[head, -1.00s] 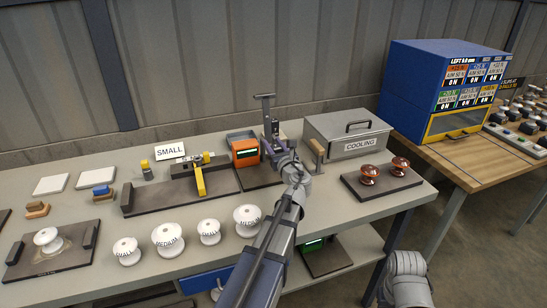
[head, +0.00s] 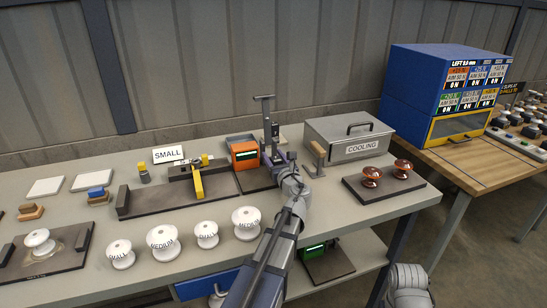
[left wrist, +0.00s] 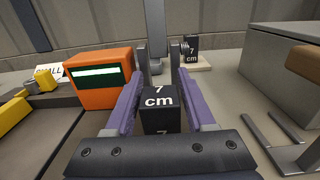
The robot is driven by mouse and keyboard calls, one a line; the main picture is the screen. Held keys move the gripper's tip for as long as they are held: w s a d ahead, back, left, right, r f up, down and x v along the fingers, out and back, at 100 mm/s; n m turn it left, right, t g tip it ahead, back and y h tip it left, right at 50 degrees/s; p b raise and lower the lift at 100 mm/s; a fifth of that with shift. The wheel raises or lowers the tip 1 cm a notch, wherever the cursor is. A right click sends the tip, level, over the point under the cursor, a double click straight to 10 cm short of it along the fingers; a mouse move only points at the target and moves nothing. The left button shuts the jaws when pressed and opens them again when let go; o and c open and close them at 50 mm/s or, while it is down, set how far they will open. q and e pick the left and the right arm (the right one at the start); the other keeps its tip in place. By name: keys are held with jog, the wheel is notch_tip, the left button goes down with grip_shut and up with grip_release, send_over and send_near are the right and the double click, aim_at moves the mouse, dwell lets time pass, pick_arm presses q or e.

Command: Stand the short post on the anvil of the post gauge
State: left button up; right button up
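The short post (left wrist: 160,115), a black block marked "7 cm", is between the purple fingers of my left gripper (left wrist: 160,100) in the left wrist view. The fingers lie close along both its sides and look shut on it. In the head view my left gripper (head: 278,160) is at the post gauge, right of its orange readout box (head: 244,153). The gauge's upright column with a T-shaped top (head: 265,108) stands just behind the gripper. The anvil and the post's underside are hidden, so I cannot tell whether they touch. My right gripper is out of view.
Another black "7 cm" block (left wrist: 191,48) stands on a pale base behind the gauge. The grey cooling box (head: 348,138) and a wooden-handled tool (head: 317,155) are to the right. Several white insulators (head: 163,240) stand in front left.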

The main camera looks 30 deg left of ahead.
aim_at(278, 163)
pick_arm(q)
jog(key=shift+r, duration=0.2)
jog(key=v, duration=1)
jog(key=shift+s, duration=0.25)
jog(key=shift+v, duration=0.85)
jog(key=shift+w, duration=0.1)
